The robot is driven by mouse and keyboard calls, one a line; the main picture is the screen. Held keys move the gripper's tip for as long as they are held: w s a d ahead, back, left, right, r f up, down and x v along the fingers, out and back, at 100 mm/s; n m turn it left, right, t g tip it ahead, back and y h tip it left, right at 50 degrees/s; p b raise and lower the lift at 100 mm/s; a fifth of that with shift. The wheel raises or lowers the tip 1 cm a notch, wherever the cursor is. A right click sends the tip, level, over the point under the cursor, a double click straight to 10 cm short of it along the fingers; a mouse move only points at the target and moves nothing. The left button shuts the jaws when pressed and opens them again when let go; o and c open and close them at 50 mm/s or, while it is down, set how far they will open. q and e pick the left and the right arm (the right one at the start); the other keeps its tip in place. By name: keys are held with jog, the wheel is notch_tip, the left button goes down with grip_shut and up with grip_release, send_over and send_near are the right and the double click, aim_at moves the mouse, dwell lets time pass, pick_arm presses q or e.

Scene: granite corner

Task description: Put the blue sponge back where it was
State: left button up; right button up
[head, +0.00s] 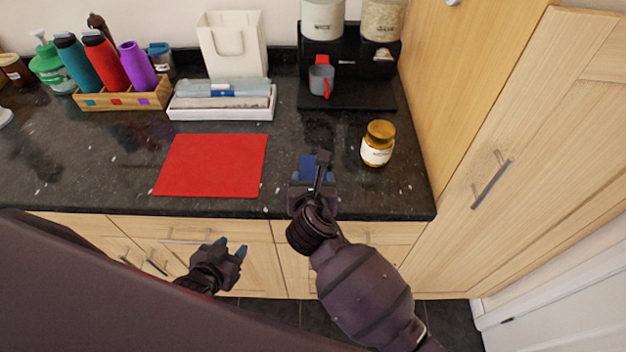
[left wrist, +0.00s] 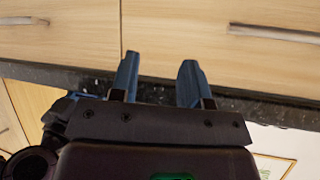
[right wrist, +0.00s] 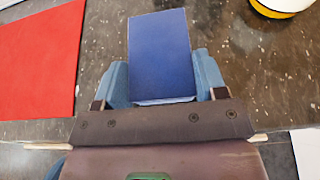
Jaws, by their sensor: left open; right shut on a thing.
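The blue sponge (right wrist: 160,55) is a flat blue block between the fingers of my right gripper (right wrist: 163,85). In the head view the sponge (head: 308,166) shows just beyond my right gripper (head: 314,178), over the dark counter, right of the red mat (head: 212,166). My right gripper is shut on it. I cannot tell whether the sponge touches the counter. My left gripper (head: 232,252) is open and empty, low in front of the cabinet drawers; its two blue fingers stand apart in the left wrist view (left wrist: 158,85).
A yellow-lidded jar (head: 377,150) stands right of the sponge. A tall wooden cabinet (head: 490,120) bounds the right side.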

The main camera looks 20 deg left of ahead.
jog(key=o, duration=1.1)
jog(key=shift+c, duration=0.2)
jog(key=shift+r, duration=0.1)
jog(key=shift+s+d+r, duration=0.1)
jog(key=shift+s, duration=0.2)
jog(key=p+v, duration=0.1)
jog(key=v, duration=1)
jog(key=shift+s+d, duration=0.1)
jog(key=shift+d, duration=0.05)
